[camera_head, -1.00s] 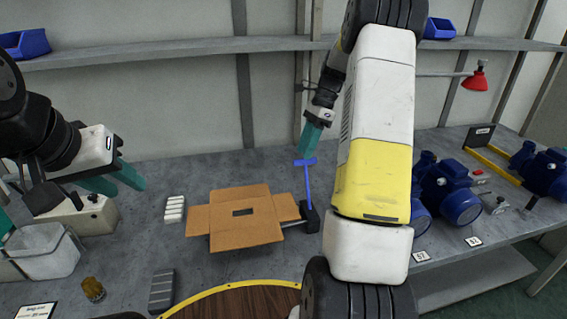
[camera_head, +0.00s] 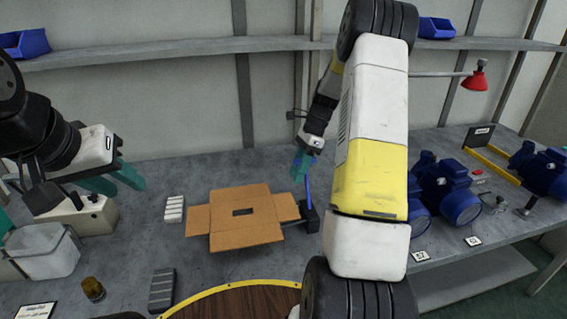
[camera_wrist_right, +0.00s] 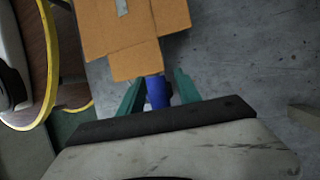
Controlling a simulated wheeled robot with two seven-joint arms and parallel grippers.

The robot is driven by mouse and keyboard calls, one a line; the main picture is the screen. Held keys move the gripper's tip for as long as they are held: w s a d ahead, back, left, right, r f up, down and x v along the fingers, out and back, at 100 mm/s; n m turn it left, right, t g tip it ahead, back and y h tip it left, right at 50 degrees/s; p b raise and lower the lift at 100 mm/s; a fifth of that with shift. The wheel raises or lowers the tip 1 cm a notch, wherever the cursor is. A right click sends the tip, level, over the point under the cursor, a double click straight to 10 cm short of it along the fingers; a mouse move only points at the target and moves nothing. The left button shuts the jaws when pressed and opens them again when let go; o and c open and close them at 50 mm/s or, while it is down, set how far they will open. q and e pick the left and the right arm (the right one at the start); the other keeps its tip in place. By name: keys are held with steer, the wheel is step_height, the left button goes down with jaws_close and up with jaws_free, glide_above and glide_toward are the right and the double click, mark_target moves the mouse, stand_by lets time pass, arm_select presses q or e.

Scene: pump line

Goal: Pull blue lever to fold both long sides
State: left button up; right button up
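The blue lever (camera_head: 308,190) stands upright from a dark base at the right side of the flat cardboard box (camera_head: 243,238). The box lies with its flaps spread out and also fills the top of the right wrist view (camera_wrist_right: 125,30). My right gripper (camera_head: 302,168) is at the lever's top handle. In the right wrist view, the blue handle (camera_wrist_right: 157,92) sits between its teal fingers, which stand apart with small gaps beside it. My left gripper (camera_head: 118,182) is open and empty above the left part of the bench.
A white ribbed block (camera_head: 174,209), a grey ribbed block (camera_head: 162,290) and an amber cylinder (camera_head: 93,289) lie around the box. A clear bin (camera_head: 42,252) stands at the left. Blue pumps (camera_head: 447,190) stand at the right, beyond my right arm.

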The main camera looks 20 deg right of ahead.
jaws_close()
stand_by(1.2)
